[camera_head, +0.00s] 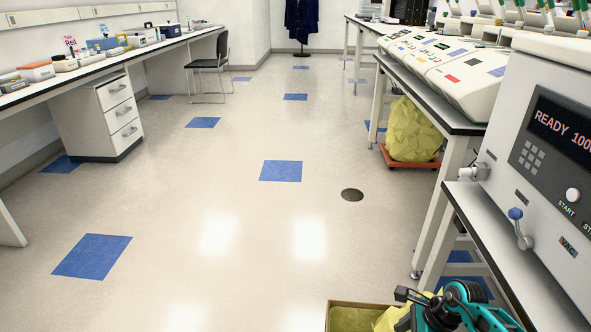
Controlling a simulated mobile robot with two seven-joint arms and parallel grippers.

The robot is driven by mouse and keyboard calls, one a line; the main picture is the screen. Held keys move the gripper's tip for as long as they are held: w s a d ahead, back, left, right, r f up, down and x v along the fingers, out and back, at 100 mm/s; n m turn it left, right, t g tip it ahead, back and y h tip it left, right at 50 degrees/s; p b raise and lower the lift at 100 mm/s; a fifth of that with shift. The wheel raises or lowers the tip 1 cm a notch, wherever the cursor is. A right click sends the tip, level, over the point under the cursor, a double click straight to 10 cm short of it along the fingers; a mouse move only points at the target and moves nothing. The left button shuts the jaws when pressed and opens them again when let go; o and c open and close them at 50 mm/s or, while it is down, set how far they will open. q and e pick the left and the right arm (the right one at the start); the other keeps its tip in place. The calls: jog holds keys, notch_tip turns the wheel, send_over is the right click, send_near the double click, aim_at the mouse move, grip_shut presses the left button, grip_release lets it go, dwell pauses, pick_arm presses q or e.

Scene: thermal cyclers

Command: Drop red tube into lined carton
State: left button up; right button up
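A brown carton (364,304) with a yellow liner (352,320) stands on the floor at the bottom edge, partly cut off by the frame. My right arm's black and teal end, with the gripper (408,296), is at the bottom right, over the right side of the carton. I cannot make out its fingertips well enough to tell whether it is open or shut. I do not see a red tube; anything in the gripper is hidden or too small to tell. My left gripper is not in view.
A bench with a large machine (560,130) reading "READY" stands close on the right. Behind it, a yellow bag (412,130) sits on a red wheeled base (400,163). A drawer unit (115,115) and chair (210,65) are at left. The middle floor is clear.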

pick_arm(q)
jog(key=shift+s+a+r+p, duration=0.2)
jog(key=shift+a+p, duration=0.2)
jog(key=shift+p, duration=0.3)
pick_arm(e)
jog(key=v, duration=0.6)
